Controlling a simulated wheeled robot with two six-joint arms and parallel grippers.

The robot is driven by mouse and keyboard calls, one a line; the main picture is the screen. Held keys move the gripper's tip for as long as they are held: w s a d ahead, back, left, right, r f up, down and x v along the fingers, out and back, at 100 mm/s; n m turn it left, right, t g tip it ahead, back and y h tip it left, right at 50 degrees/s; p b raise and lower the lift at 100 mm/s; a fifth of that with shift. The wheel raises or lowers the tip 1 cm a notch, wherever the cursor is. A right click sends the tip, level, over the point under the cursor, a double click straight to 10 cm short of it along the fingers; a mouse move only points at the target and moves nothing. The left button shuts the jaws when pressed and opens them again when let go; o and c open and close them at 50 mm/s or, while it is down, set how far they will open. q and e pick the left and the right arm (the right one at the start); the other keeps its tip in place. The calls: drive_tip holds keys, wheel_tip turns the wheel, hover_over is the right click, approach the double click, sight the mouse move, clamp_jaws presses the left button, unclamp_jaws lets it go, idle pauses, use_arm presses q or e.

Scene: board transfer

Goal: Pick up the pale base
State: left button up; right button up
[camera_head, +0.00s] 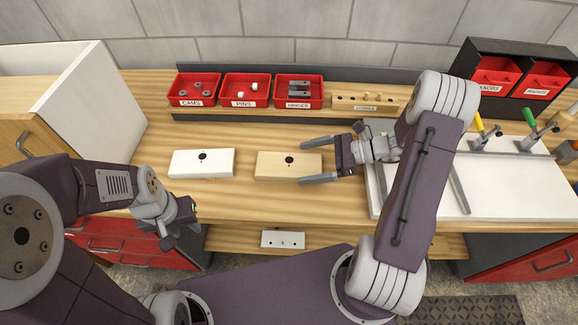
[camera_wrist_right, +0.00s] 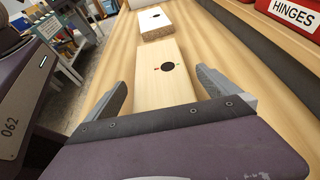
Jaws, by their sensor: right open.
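A pale wooden block (camera_head: 275,166) with a dark round spot on top lies flat on the bench, near the middle. My right gripper (camera_head: 303,163) is open, its two fingers on either side of the block's right end, with no clear contact. In the right wrist view, the pale block (camera_wrist_right: 153,88) lies between the open fingers of the right gripper (camera_wrist_right: 162,84). A white block (camera_head: 190,163) with a similar dark spot lies to its left, apart from it. My left gripper (camera_head: 182,228) hangs near the bench's front edge, seen too obliquely to tell its opening.
Red bins for cams (camera_head: 194,90), pins (camera_head: 245,91) and hinges (camera_head: 299,92) stand along the back. A wooden holder (camera_head: 363,103) is beside them. A white panel (camera_head: 500,185) with clamps lies right. A small white plate (camera_head: 283,239) sits on the lower shelf.

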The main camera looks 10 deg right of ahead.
sight(293, 164)
drive_tip(key=x, duration=0.5)
drive_tip(key=shift+s+d, duration=0.1)
drive_tip(key=shift+d, duration=0.05)
drive_tip(key=c, duration=1.6)
drive_tip(key=shift+r, duration=0.1)
drive_tip(key=shift+c, duration=0.2)
wheel_tip(293, 164, up, 4)
drive_tip(key=shift+d+r+p, duration=0.1)
drive_tip(key=shift+r+p, duration=0.1)
drive_tip(key=shift+p, duration=0.1)
drive_tip(key=s+a+r+v, duration=0.1)
drive_tip(key=s+v, duration=0.1)
drive_tip(key=v, duration=1.1)
drive_tip(key=shift+a+r+p, duration=0.25)
drive_tip(key=shift+r+p, duration=0.05)
